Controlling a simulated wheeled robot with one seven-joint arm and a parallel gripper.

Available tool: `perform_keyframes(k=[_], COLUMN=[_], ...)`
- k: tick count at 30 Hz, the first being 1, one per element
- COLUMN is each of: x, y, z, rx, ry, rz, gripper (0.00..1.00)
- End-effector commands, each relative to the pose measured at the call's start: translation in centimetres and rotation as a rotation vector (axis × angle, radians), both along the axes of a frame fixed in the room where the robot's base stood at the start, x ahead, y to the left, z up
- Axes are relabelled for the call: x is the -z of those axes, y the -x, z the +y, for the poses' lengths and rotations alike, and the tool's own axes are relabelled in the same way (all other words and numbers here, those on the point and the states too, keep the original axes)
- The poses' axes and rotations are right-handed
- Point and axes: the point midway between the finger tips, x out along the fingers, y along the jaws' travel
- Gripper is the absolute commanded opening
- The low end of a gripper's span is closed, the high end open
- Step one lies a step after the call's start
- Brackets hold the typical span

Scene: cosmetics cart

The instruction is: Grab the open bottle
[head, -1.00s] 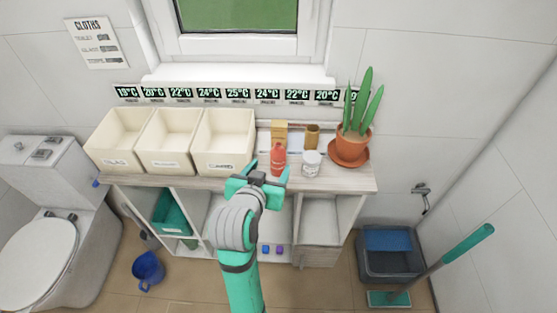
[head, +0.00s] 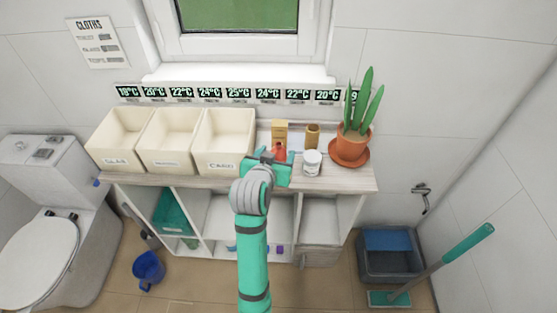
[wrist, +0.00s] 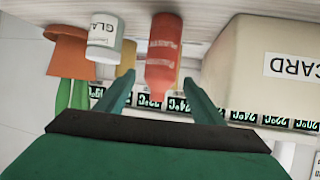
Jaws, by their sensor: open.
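A red bottle (head: 280,149) stands upright on the shelf top in the head view, its lower part hidden behind my gripper. The red bottle also shows in the wrist view (wrist: 163,52), where the picture is upside down. My gripper (head: 279,157) is open, with a finger on each side of the bottle's line; it also shows in the wrist view (wrist: 158,86). I cannot tell whether the fingers reach around the bottle. I cannot make out whether it has a cap. A white jar (head: 312,163) stands just right of my gripper.
A brown container (head: 312,136) and a tan box (head: 280,131) stand behind. A potted plant (head: 355,143) is at the right end. Cream bins (head: 224,142) fill the left, the nearest one close to my gripper.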

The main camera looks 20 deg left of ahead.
Motion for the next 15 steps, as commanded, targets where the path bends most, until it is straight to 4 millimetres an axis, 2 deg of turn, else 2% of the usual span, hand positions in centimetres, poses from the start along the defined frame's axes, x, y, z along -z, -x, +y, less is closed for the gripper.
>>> perform_keyframes(k=[8,9,14,15], x=[0.18,0.18,0.18,0.18], y=[-0.45,-0.45,-0.42,-0.42], z=[0.02,0.02,0.02,0.01], rx=[0.000,0.000,0.000,0.000], ry=[0.000,0.000,0.000,0.000], rz=[-0.001,-0.001,-0.001,-0.001], gripper=[0.62,0.59,0.21,0.18])
